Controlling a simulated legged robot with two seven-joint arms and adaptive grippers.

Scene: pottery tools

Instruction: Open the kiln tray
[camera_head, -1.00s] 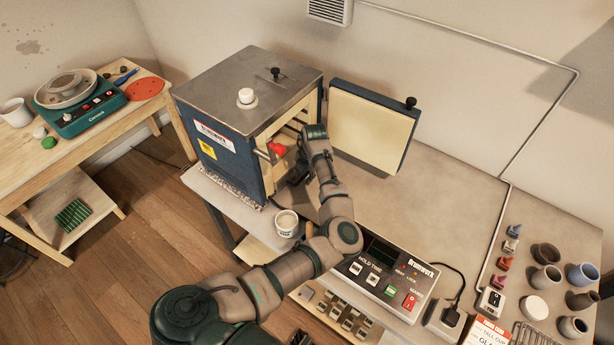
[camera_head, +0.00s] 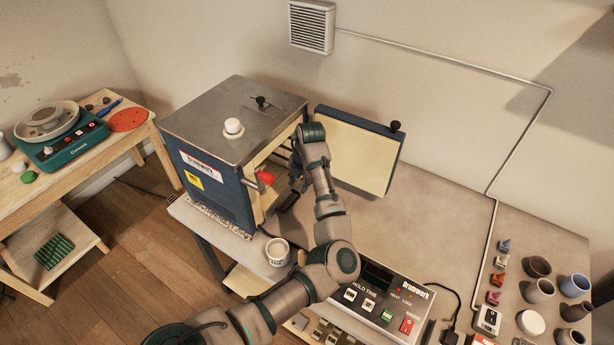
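The kiln (camera_head: 215,190) is a dark blue box with a grey metal top, standing at the left end of the workbench. Its front opening faces right, with a pale lining. A red piece (camera_head: 265,177) shows at the opening; a tray inside cannot be made out clearly. My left arm reaches up over the bench to the kiln's front. My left gripper (camera_head: 289,201) is low beside the opening, right of the red piece. It is mostly hidden by my own wrist, so its finger state is unclear. My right gripper is not in view.
A pale panel with a dark frame (camera_head: 352,152) stands behind my wrist. A white cup (camera_head: 277,252) stands at the bench's front edge. A control box (camera_head: 385,300) lies nearer. Several small pots are at right. A wooden table (camera_head: 85,180) is at left.

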